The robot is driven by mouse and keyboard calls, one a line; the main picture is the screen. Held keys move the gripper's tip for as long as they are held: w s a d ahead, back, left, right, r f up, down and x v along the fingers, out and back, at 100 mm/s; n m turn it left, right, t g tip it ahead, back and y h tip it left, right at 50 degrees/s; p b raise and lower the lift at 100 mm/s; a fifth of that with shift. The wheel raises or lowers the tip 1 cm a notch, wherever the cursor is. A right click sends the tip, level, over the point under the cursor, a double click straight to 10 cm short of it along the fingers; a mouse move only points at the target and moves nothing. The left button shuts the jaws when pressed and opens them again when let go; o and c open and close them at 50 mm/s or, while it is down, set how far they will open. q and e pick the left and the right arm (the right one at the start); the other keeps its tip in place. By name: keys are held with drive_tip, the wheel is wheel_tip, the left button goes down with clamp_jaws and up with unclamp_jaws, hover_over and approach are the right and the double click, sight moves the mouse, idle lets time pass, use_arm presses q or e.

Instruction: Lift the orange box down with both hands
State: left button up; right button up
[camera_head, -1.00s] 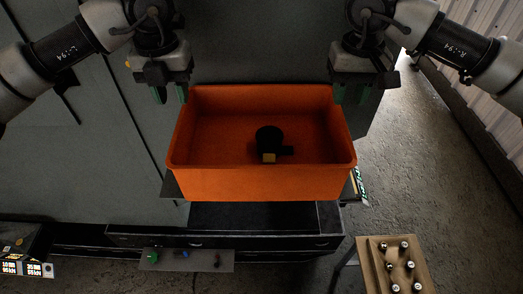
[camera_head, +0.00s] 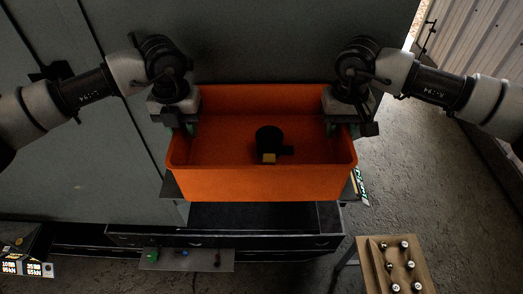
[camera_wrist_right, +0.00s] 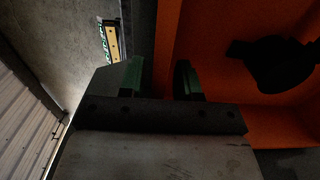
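The orange box (camera_head: 262,186) is a deep open-topped bin standing upright on a dark surface.
A dark drawer unit (camera_head: 240,242) stands below the box, with a small tray of parts (camera_head: 187,260) before it. A wooden rack (camera_head: 375,262) with several metal pieces is at lower right. Floor at right is open.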

use_arm(q)
clamp_jaws()
use_arm(e)
clamp_jaws()
use_arm(q)
drive_tip(key=shift+r, duration=0.15)
use_arm(e)
drive_tip(key=shift+r, duration=0.15)
idle(0.6)
